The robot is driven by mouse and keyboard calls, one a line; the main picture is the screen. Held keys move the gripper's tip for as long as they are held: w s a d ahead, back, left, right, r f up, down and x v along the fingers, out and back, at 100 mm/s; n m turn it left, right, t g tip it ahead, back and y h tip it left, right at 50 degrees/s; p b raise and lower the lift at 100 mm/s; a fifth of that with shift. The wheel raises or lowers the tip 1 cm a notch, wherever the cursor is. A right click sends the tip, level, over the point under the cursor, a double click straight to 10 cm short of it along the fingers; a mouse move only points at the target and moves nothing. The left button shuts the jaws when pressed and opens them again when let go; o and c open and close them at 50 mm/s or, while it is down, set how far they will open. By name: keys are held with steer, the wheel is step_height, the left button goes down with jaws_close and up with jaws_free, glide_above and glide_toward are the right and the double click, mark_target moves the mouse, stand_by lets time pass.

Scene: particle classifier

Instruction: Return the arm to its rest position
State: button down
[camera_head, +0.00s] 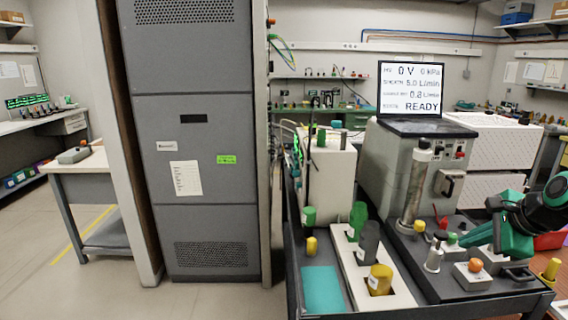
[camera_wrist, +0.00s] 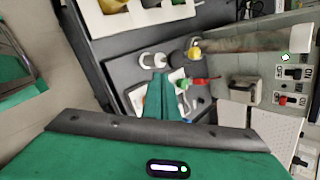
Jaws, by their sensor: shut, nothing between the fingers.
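My arm comes in from the right edge of the head view. My gripper (camera_head: 470,239) is green and points left, low over the machine's black base, near a green knob (camera_head: 452,239). In the wrist view my gripper (camera_wrist: 161,76) shows as two green fingers lying together, with nothing visible between them. A white box with an orange button (camera_head: 475,267) stands just below it in the head view. A red lever (camera_wrist: 205,81) is beside the fingers in the wrist view. Whether the fingers touch any control cannot be told.
A glass column (camera_head: 414,185) and a grey machine with a READY screen (camera_head: 411,88) stand behind. A white rack (camera_head: 345,249) holds green, grey and yellow cylinders to the left. A teal mat (camera_head: 322,289) lies bare. A tall grey cabinet (camera_head: 190,130) stands farther left, beside open floor.

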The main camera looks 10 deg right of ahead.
steer(key=s+a+f+n+g, duration=0.2)
steer(key=s+a+n+g, duration=0.2)
steer(key=s+n, duration=0.4)
steer(key=s+a+f+n+g, duration=0.2)
steer(key=s+n, duration=0.6)
steer(key=s, duration=0.4)
steer(key=shift+s+a+n+g, duration=0.3)
steer(key=shift+a+n+g, duration=0.1)
steer(key=shift+a+g, duration=0.6)
